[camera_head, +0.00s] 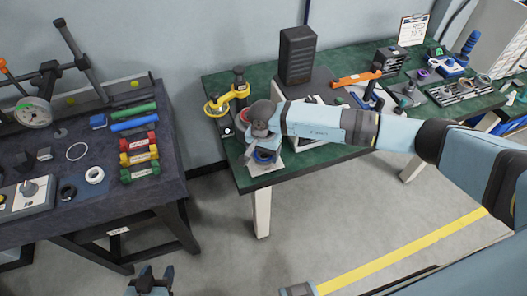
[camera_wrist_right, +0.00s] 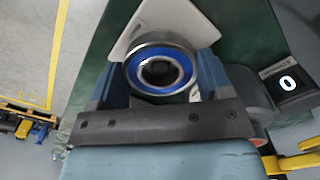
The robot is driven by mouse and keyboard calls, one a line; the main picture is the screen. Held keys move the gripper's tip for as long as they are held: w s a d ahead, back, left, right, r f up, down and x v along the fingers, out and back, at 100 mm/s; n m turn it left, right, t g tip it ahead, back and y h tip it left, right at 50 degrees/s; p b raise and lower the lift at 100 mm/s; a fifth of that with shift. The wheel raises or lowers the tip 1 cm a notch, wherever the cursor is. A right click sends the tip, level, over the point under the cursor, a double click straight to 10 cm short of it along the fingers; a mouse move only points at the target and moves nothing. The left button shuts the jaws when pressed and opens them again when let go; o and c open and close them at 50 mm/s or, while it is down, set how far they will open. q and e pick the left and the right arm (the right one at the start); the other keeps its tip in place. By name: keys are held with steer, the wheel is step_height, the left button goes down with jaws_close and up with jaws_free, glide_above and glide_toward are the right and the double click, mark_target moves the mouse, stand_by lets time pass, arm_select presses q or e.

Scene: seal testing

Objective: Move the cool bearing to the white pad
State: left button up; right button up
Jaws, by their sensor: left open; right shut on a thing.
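The bearing with a blue seal and metal outer ring (camera_wrist_right: 160,70) is between the fingers of my right gripper (camera_wrist_right: 158,84), which is shut on it. In the head view the bearing's blue ring (camera_head: 265,156) shows under my right gripper (camera_head: 261,149), at the front left corner of the green table. The white pad (camera_head: 266,167) lies under it; the pad also shows beyond the bearing in the right wrist view (camera_wrist_right: 200,32). I cannot tell whether the bearing touches the pad. My left gripper (camera_head: 150,275) is open and empty over the floor at the bottom.
A tall black block (camera_head: 297,55) and an orange-handled tool (camera_head: 356,78) are farther back. A separate dark table (camera_head: 62,155) holds tools and rings.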

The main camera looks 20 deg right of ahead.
steer(key=o, duration=1.1)
steer(key=shift+r, duration=0.1)
steer(key=shift+r+p, duration=1.85)
steer(key=shift+r, duration=2.1)
